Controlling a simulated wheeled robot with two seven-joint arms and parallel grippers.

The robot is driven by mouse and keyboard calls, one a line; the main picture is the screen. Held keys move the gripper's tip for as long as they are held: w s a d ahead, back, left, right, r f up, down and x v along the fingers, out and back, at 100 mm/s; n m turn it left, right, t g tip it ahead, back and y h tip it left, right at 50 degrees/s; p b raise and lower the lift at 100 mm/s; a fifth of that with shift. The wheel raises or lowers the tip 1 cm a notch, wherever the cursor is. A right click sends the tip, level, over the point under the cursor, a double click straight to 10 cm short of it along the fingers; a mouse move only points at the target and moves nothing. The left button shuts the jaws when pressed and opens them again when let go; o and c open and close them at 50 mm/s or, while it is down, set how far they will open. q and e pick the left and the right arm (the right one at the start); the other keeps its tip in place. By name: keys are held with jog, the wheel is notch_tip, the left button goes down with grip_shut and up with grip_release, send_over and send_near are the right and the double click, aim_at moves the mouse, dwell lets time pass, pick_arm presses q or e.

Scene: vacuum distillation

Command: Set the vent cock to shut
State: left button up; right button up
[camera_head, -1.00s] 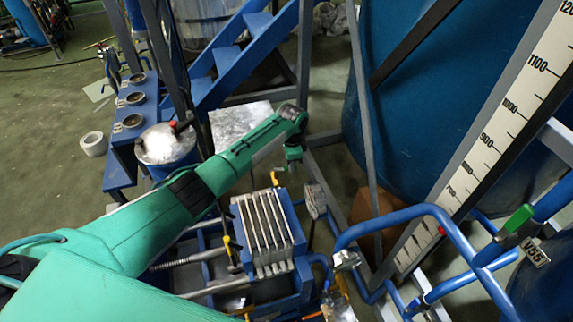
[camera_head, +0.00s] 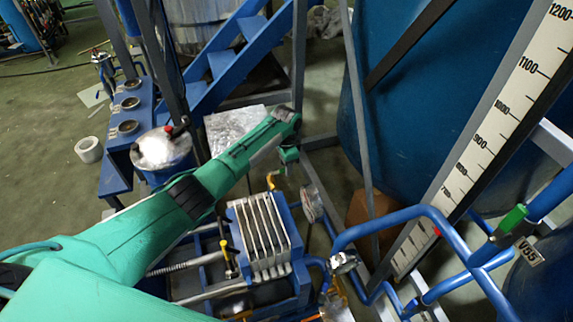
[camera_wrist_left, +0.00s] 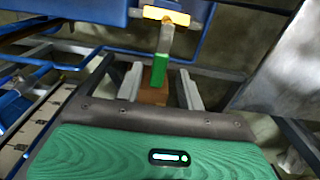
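A small cock with a yellow body (camera_wrist_left: 165,15), a grey lever and a green grip (camera_wrist_left: 160,68) shows at the top middle of the left wrist view. I take it to be the vent cock, though no label on it is readable. Its lever points towards my left gripper (camera_wrist_left: 160,90). The two pale fingers are spread, one on each side of the green grip, with gaps showing. I cannot tell how deep the grip sits between them. In the head view the left arm reaches down to a yellow fitting (camera_head: 272,180), and the fingers are hard to make out. My right gripper is out of view.
A white-ribbed plate block (camera_head: 262,235) stands just below the gripper. A round gauge (camera_head: 312,204) is close on the right. A blue tank stands behind.

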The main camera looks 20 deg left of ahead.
pick_arm(q)
notch_tip(320, 180, up, 14)
jog(key=b, duration=0.3)
dwell(0.4)
jog(key=shift+f, duration=0.15)
